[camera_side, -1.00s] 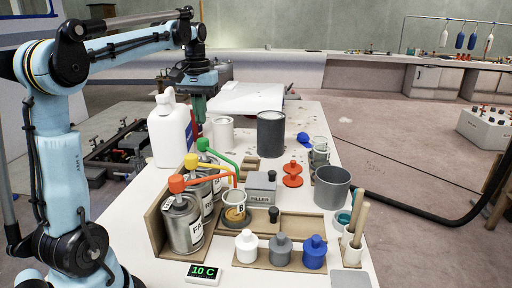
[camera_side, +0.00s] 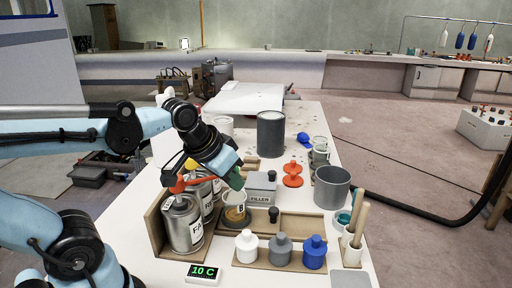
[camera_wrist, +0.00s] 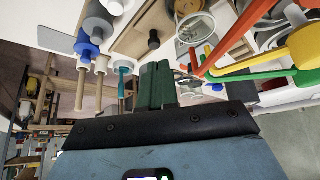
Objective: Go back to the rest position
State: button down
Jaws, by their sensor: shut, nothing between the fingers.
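My gripper (camera_side: 236,179) has green fingers. In the side view it points down and right, above the bench, close to the pump cans and a cup marked B (camera_side: 236,214). In the wrist view the green fingers (camera_wrist: 156,86) are together with nothing between them. The cup stands on a dark round base, apart from the fingers as far as I can tell. My arm hides part of the cans and most of the white jug (camera_side: 166,97).
A can marked FA (camera_side: 182,225) stands at the front left in a wooden holder. The filler box (camera_side: 261,188), red stand (camera_side: 292,175) and grey pot (camera_side: 331,187) are to the right. White, grey and blue bottles (camera_side: 314,252) line the front. A dark grey can (camera_side: 271,133) stands behind.

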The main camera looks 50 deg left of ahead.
jog(key=shift+s+d+f+m+t, duration=0.25)
jog(key=shift+s+d+f+m, duration=0.1)
jog(key=shift+d+f, duration=0.25)
jog(key=shift+s+d+f+m+t, duration=0.25)
jog(key=shift+s+d+f, duration=0.1)
jog(key=shift+d+f, duration=0.2)
jog(key=shift+r, duration=0.1)
